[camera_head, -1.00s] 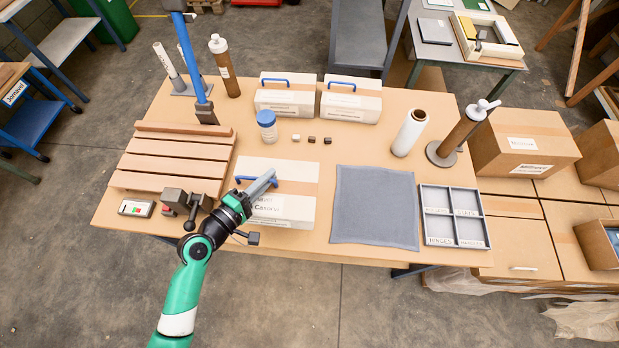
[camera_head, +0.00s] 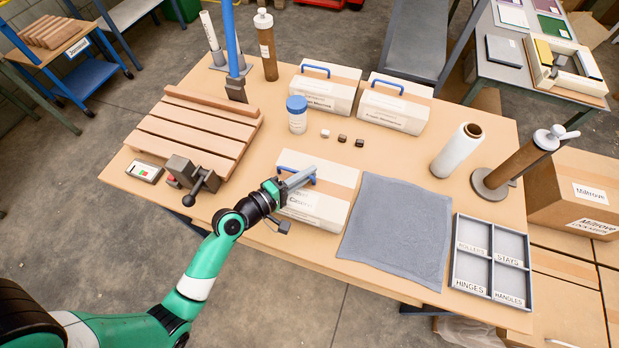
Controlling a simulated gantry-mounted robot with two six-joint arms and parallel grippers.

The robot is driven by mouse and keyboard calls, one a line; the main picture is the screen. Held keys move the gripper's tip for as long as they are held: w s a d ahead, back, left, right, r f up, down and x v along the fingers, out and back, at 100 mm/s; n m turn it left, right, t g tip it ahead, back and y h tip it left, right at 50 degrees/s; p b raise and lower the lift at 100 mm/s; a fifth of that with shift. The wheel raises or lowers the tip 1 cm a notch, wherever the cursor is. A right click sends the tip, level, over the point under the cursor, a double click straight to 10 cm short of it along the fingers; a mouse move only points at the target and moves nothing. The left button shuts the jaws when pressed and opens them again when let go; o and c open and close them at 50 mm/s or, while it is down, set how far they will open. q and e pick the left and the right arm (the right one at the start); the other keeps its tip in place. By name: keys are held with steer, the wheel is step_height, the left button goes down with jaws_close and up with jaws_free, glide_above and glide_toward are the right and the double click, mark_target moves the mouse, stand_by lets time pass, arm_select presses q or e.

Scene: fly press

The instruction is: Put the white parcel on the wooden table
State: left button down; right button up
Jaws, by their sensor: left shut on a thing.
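A white parcel (camera_head: 318,208) with a tan strip, a label and a blue handle is at the near edge of the wooden table (camera_head: 402,162). My left gripper (camera_head: 302,178) reaches over the parcel's top from the left and is shut on its blue handle. The parcel looks level and close to the tabletop; I cannot tell whether it touches it. The fingers hide part of the handle. Two similar white parcels, one on the left (camera_head: 322,95) and one on the right (camera_head: 392,110), stand farther back. My right gripper is not in view.
A grey mat (camera_head: 398,228) lies right of the held parcel, with a labelled tray (camera_head: 490,262) beyond it. A slatted wooden board (camera_head: 192,128) and a small vise (camera_head: 190,178) are at left. A blue-lidded jar (camera_head: 297,117), small blocks and a white roll (camera_head: 455,152) stand behind.

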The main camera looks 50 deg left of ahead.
arm_select(q)
steer(key=shift+w+r, duration=0.15)
steer(key=shift+r, duration=0.1)
steer(key=shift+f, duration=0.15)
steer(key=c, duration=0.9)
jaws_free()
steer(key=shift+f, duration=0.1)
steer(key=shift+r, duration=0.3)
steer(key=s+r, duration=0.1)
steer(key=s, duration=1.1)
steer(key=shift+r, duration=0.4)
steer(key=shift+w+a, duration=0.1)
steer(key=shift+w, duration=0.05)
